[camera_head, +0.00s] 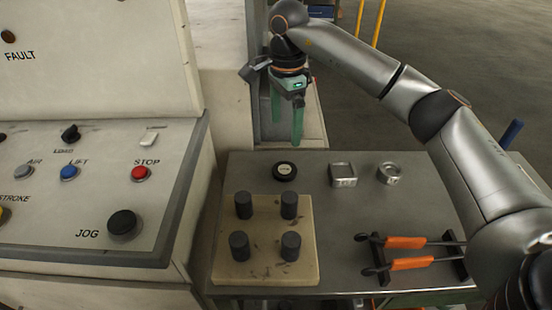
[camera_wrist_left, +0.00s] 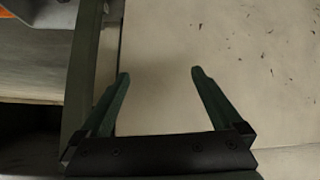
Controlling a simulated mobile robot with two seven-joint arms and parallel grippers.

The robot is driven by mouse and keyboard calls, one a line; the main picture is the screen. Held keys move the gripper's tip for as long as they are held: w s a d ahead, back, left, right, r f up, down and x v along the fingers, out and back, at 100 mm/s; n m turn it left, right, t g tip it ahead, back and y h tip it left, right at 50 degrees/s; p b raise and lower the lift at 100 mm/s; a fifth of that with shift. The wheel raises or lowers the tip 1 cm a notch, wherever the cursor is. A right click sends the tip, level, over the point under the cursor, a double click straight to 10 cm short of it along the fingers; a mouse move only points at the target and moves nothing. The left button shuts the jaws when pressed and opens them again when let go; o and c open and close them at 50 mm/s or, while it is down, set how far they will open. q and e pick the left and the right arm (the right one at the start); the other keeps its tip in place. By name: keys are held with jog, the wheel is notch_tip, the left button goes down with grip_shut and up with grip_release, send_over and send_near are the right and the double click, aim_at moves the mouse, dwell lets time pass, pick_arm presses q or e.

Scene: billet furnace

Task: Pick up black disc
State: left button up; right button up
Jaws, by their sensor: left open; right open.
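The black disc (camera_head: 284,171) lies flat at the back left of the grey metal table, with a small white mark on its top. My right gripper (camera_head: 286,125) points down with green fingers, above and behind the disc near the table's back edge, apart from it. It is open and empty. My left gripper is outside the head view. In the left wrist view its green fingers (camera_wrist_left: 158,75) are spread apart with nothing between them, in front of a pale, speckled surface.
A board (camera_head: 262,272) with several dark cylinders stands in front of the disc. A square metal piece (camera_head: 343,174) and a round metal ring (camera_head: 389,173) lie to its right. Orange-handled tongs (camera_head: 405,243) rest on a rack. A control panel (camera_head: 90,190) stands left of the table (camera_head: 345,215).

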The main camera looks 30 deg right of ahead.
aim_at(285, 169)
jog(key=f, duration=1.2)
jog(key=shift+s+b, duration=0.3)
jog(key=shift+s, duration=0.05)
grip_shut()
